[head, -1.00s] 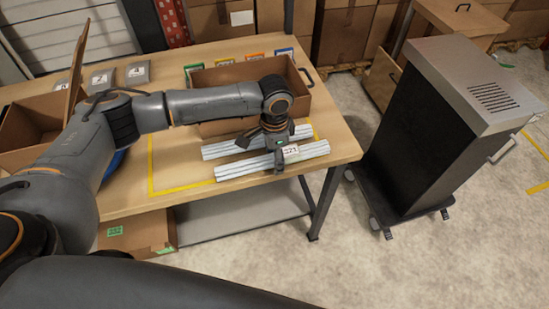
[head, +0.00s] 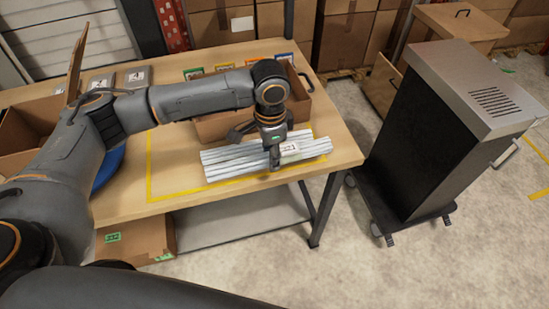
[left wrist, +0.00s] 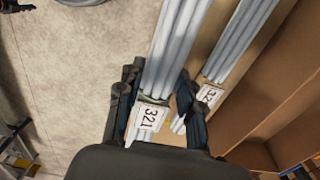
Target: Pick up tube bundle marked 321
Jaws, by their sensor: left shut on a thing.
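The tube bundle marked 321 (head: 228,169) is several long grey-white tubes with a white label. My left gripper (head: 273,159) is shut around its middle, from above, at the table's right front. In the left wrist view the bundle (left wrist: 178,45) runs between the fingers (left wrist: 155,97), its label 321 facing the camera. It seems to hang slightly above the table. A second, similar bundle (left wrist: 241,40) lies beside it; its label begins with 32, the rest is hidden by a finger. In the head view the held bundle partly covers it. My right gripper is out of view.
An open cardboard box (head: 218,126) stands just behind the bundles on the wooden table (head: 125,205). Yellow tape (head: 170,194) marks an area. Another box (head: 22,130) is at left. A dark cabinet on wheels (head: 430,140) stands right of the table, with floor between.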

